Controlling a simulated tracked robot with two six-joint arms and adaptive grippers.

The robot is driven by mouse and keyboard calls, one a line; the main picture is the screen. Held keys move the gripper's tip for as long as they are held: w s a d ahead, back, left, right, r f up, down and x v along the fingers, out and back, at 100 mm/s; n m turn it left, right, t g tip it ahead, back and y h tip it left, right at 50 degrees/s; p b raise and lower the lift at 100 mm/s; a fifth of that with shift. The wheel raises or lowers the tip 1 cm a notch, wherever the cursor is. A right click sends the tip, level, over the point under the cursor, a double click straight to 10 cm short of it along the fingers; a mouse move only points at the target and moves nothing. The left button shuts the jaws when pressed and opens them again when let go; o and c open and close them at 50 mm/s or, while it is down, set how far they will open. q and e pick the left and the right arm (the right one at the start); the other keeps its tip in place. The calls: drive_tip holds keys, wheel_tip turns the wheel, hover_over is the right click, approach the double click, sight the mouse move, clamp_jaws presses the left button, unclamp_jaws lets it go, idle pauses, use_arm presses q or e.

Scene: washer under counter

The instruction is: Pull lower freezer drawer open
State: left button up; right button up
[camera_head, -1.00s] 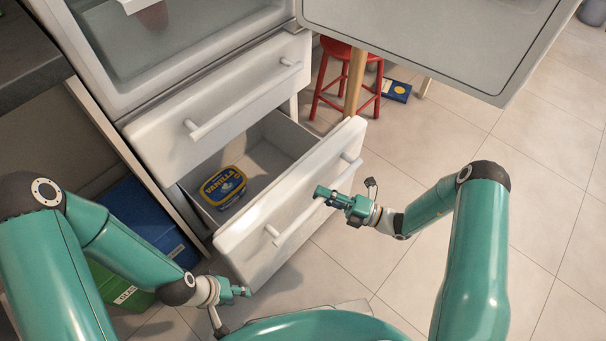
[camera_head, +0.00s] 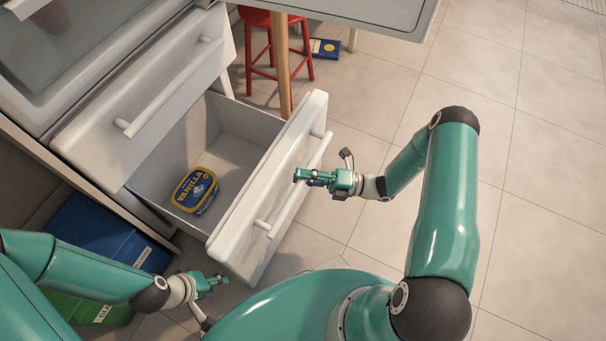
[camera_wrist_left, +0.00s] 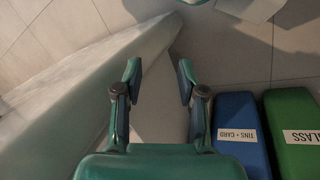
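The lower freezer drawer (camera_head: 240,232) is pulled well out of the white fridge-freezer, with its inside visible. A blue and yellow vanilla tub (camera_head: 195,190) lies in it. A bar handle (camera_head: 284,204) runs along the drawer front. My right gripper (camera_head: 304,176) is at the middle of this handle, its fingers closed around the bar; the far finger is partly hidden. My left gripper (camera_head: 219,281) is low, in front of the drawer's near corner and apart from it. In the left wrist view its fingers (camera_wrist_left: 158,82) are spread with nothing between them.
The closed-looking upper drawer (camera_head: 150,105) sits above. A blue bin (camera_head: 100,232) and a green bin (camera_head: 95,308) stand at the left. A red stool (camera_head: 262,50) and a blue book (camera_head: 325,49) are behind. Tiled floor at the right is clear.

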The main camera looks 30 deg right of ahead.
drive_tip(key=o, duration=0.4)
drive_tip(key=v, duration=1.2)
drive_tip(key=shift+f, duration=0.1)
